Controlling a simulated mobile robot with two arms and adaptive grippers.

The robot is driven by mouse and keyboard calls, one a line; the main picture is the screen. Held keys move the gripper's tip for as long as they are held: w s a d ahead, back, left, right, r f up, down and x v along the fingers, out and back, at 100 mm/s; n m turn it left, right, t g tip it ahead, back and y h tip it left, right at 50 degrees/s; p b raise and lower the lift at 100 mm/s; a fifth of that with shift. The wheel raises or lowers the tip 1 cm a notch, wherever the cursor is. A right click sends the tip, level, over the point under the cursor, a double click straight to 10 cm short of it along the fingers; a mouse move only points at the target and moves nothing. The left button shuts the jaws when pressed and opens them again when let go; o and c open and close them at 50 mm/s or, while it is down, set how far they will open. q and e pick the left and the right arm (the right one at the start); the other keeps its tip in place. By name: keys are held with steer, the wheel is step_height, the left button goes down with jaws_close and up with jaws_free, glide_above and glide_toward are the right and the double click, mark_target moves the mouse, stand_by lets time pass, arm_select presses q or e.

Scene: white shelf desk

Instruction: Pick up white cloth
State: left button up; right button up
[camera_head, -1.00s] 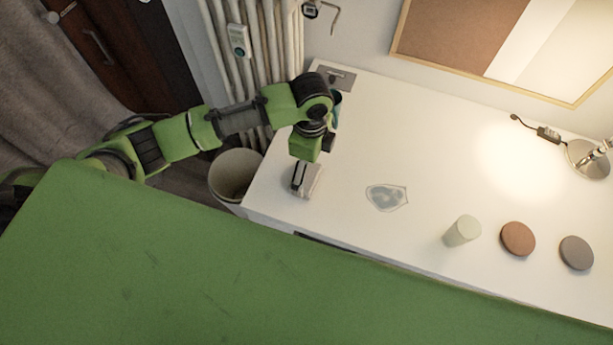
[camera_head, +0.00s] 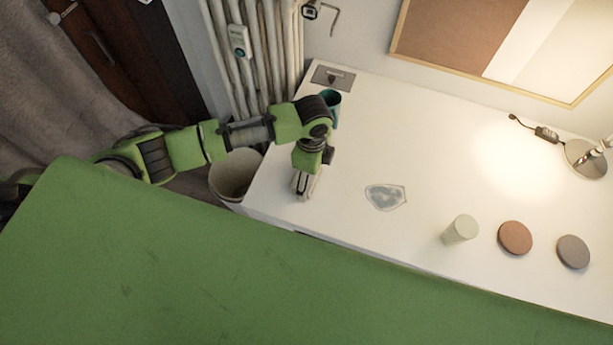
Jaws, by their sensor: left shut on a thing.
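My left gripper (camera_head: 302,190) points down at the near left end of the white desk (camera_head: 400,130). It is shut on a small pale thing, which looks like the white cloth (camera_head: 313,186). The gripper hides much of the cloth, and only a pale edge shows beside the fingers. I cannot tell whether the cloth is clear of the desk top. My right gripper is not in view.
A pale cylinder (camera_head: 460,229), a brown disc (camera_head: 515,238) and a grey disc (camera_head: 573,252) stand further right. A teal cup (camera_head: 331,105) is behind my arm. A bin (camera_head: 232,178) stands left of the desk.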

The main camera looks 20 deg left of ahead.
mark_target(312, 178)
arm_select(q)
steer(key=shift+w+r, duration=0.1)
steer(key=shift+r, duration=0.3)
steer(key=r, duration=0.1)
steer(key=r+b, duration=0.1)
steer(key=shift+s+d+r, duration=0.15)
steer(key=shift+s+r, duration=0.05)
steer(key=shift+r, duration=0.2)
steer(key=s+d+r, duration=0.3)
steer(key=s+r, duration=0.1)
steer(key=s, duration=0.2)
steer(key=s+d+r+b, duration=0.1)
steer(key=s+d+r, duration=0.2)
steer(key=s+r, duration=0.2)
steer(key=shift+s+d+r, duration=0.2)
steer(key=shift+s+d, duration=0.2)
steer(key=shift+s, duration=0.05)
steer(key=shift+o, duration=0.7)
